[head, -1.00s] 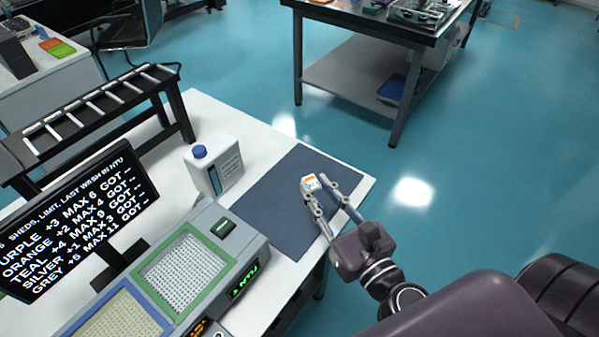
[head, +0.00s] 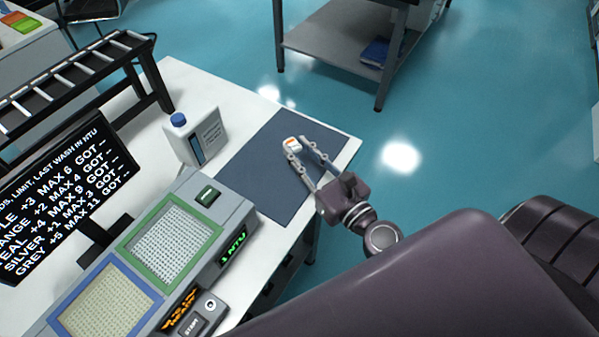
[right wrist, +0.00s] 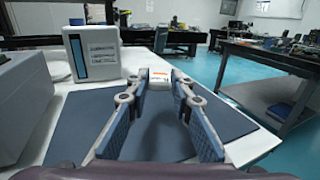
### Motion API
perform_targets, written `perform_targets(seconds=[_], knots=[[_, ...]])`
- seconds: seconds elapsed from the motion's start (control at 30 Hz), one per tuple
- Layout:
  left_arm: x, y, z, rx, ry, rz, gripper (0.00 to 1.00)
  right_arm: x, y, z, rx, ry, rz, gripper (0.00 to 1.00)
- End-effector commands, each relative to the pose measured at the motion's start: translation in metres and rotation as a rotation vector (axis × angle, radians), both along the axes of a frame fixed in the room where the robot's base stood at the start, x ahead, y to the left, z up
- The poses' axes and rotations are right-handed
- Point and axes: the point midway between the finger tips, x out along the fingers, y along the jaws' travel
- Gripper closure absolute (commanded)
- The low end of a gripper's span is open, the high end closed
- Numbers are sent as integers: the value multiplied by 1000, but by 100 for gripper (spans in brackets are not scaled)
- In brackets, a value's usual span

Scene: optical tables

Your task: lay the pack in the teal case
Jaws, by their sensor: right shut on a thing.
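The pack, a small white block with an orange band (head: 292,145), is held between the fingertips of my right gripper (head: 298,147). In the head view it shows over the dark blue mat (head: 262,183). In the right wrist view the pack (right wrist: 160,77) sits between the two fingertips, beyond the blue-grey finger pads; its lower part is close to the mat in the picture, and I cannot tell the gap. I see no teal case in either view. My left gripper is not in view.
A white jug with a blue cap (head: 196,137) stands behind the mat. A grey machine with green- and blue-framed trays (head: 170,250) is at the left front, beside a black text screen (head: 62,205). A black rack (head: 75,85) stands behind. Another table (head: 340,52) stands across the floor.

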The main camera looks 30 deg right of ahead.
Motion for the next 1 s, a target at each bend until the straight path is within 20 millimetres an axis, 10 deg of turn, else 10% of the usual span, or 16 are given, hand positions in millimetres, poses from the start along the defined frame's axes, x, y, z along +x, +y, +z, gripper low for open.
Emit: perform_targets(seconds=[0.4,0.87,1.0], knots=[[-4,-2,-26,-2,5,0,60,1,0,-51,-2,-1,0,92],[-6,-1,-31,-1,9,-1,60,0,0,-59,1,-1,0,92],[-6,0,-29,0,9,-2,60,0,0,-57,0,-1,0,65]])
